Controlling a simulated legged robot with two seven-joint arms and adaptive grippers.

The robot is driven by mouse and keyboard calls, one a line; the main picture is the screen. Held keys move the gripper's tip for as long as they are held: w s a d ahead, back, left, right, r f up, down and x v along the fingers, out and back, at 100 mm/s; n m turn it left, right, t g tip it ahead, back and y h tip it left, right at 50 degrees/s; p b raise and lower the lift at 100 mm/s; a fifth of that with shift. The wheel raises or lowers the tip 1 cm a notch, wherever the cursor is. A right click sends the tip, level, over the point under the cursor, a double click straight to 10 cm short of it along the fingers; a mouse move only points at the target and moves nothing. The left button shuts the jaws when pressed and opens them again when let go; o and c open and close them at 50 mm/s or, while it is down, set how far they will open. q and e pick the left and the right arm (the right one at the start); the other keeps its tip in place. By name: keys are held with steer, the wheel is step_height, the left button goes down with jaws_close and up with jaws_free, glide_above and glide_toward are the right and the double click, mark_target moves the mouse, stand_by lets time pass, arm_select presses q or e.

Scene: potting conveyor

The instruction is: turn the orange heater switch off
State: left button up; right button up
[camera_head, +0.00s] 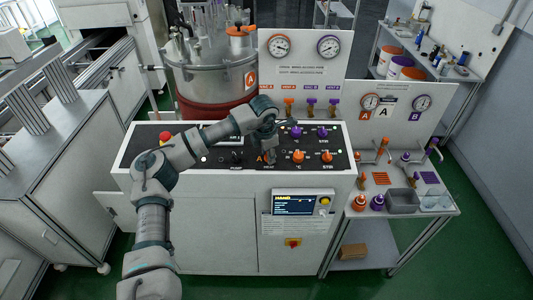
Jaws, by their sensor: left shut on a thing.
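My left arm reaches in from the lower left across the black control panel (205,158). My left gripper (268,153) points down at the panel, shut on the orange heater switch above the printed heater label. The gripper hides the switch almost wholly, so I cannot tell which way it is turned. An orange letter A (260,158) shows just left of the fingers. My right gripper is not in view.
Close right of the gripper are orange knobs (298,156) and purple knobs (296,132). A red emergency button (165,138) sits at the panel's left. Behind stands a metal tank (210,75). Orange and purple valves (289,105) line the back. A side table (420,208) holds bottles and a grey bin.

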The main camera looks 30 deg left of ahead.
mark_target(266, 165)
arm_select(q)
steer(key=shift+w+r+n, duration=0.2)
steer(key=shift+r+n, duration=0.15)
steer(key=shift+n, duration=0.15)
steer(key=o, duration=1.1)
steer(key=shift+c, duration=0.2)
steer(key=shift+o, duration=0.5)
steer(key=shift+d+f, duration=0.1)
steer(key=shift+f, duration=0.1)
steer(key=v, duration=1.1)
steer(key=shift+r, duration=0.4)
